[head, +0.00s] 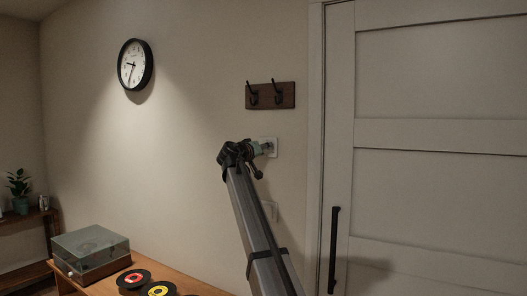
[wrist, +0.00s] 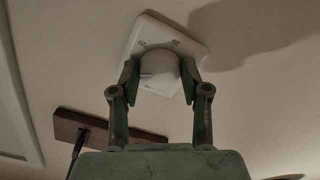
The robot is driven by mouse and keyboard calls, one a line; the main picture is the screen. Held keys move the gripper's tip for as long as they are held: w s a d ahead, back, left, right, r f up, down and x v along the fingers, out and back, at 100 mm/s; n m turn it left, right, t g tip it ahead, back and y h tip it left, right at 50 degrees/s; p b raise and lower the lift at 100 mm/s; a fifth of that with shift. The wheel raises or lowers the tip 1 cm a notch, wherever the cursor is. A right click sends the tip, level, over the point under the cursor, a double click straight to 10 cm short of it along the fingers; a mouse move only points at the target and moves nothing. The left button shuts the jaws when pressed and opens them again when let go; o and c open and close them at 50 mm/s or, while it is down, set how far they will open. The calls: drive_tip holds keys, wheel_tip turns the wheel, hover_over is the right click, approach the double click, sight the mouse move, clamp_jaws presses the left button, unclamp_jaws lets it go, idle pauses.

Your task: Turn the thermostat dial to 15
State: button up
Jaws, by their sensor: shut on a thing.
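The thermostat (wrist: 149,32) is a white square plate on the wall, with a round white dial (wrist: 158,62) in its middle. A few dark numbers show near the dial's edge, too small and blurred to read surely. My gripper (wrist: 160,76) has one finger on each side of the dial and is shut on it. In the head view my gripper (head: 264,148) is at the thermostat (head: 273,142), under the hook rack, and hides much of it. The dial's setting cannot be told.
A wooden hook rack (head: 270,96) is on the wall just above; it also shows in the wrist view (wrist: 85,127). A white door (head: 440,100) with a black handle (head: 334,245) is to the right. A record player (head: 90,252) and records (head: 134,279) are on the table at lower left.

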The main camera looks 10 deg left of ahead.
drive_tip(key=shift+w+r, duration=0.1)
drive_tip(key=shift+r, duration=0.05)
drive_tip(key=o, duration=1.1)
drive_tip(key=shift+o, duration=0.2)
drive_tip(key=v, duration=1.2)
